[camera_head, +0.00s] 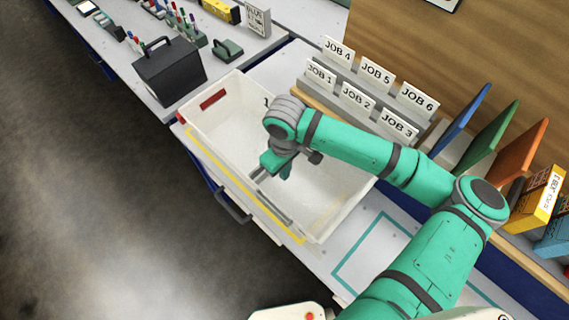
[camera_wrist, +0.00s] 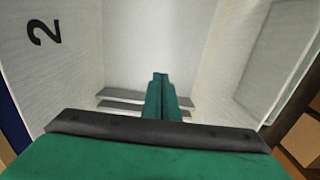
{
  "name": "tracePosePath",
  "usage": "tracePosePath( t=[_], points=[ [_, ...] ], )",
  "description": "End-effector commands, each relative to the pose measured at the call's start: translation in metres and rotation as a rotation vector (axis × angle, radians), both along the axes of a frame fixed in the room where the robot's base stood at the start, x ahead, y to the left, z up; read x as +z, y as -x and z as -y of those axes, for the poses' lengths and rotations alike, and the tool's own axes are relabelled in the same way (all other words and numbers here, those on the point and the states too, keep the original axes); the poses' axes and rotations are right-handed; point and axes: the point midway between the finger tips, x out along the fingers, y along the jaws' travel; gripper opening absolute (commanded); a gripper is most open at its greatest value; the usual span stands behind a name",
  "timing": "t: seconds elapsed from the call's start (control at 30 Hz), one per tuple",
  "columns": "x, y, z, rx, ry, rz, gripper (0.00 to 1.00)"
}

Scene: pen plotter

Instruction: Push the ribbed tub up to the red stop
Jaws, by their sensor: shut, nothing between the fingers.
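A large white open tub (camera_head: 330,212) lies lengthwise along the table's front edge. A "2" marks one wall in the wrist view (camera_wrist: 43,32). A red patch (camera_head: 213,98) shows at the tub's far left end; I cannot tell whether it is a separate stop or part of the tub. My gripper (camera_head: 259,176) reaches down into the tub, shut and empty. In the wrist view its green fingers (camera_wrist: 160,78) are together, pointing along the tub's inside. Grey bars (camera_wrist: 130,99) lie across beyond the fingers. I cannot tell whether the fingers touch the tub.
A yellow line (camera_head: 240,185) runs along the tub's front side. A teal outline (camera_head: 345,260) marks bare table on the right. JOB card holders (camera_head: 357,98) stand behind the tub. A black box (camera_head: 170,70) stands beyond the left end. Colored folders (camera_head: 490,138) stand at right.

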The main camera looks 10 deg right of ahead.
Motion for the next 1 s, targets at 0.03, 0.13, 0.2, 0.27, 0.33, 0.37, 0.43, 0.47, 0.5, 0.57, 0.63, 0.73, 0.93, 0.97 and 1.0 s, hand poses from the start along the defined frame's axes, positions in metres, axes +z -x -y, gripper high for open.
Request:
tracePosePath(
  t=[0.03,0.13,0.2,0.27,0.33,0.37,0.43,0.47,0.5,0.57,0.63,0.73,0.93,0.97,1.0],
  points=[
    [-0.010,0.000,0.000,-0.001,0.001,-0.001,0.00],
    [-0.028,0.000,0.000,-0.001,0.001,-0.002,0.00],
    [-0.041,0.000,0.001,-0.001,0.001,-0.002,0.00],
    [-0.042,-0.007,-0.004,0.002,0.001,0.003,0.00],
    [-0.042,-0.014,-0.010,0.002,0.002,0.003,0.00],
    [-0.042,-0.017,-0.012,0.002,0.001,0.002,0.00],
    [-0.042,-0.023,-0.016,0.001,0.001,0.002,0.00],
    [-0.042,-0.025,-0.017,0.001,0.001,0.002,0.00],
    [-0.041,-0.027,-0.019,0.000,0.000,0.003,0.00],
    [-0.041,-0.030,-0.021,0.000,0.000,0.003,0.00],
    [-0.041,-0.032,-0.022,-0.001,0.000,0.004,0.00],
    [-0.041,-0.033,-0.023,-0.002,0.000,0.004,0.00],
    [-0.041,-0.033,-0.023,-0.001,-0.001,0.003,0.00],
    [-0.041,-0.033,-0.023,-0.001,-0.001,0.003,0.00],
    [-0.041,-0.033,-0.023,-0.002,-0.001,0.003,0.00]
  ],
)
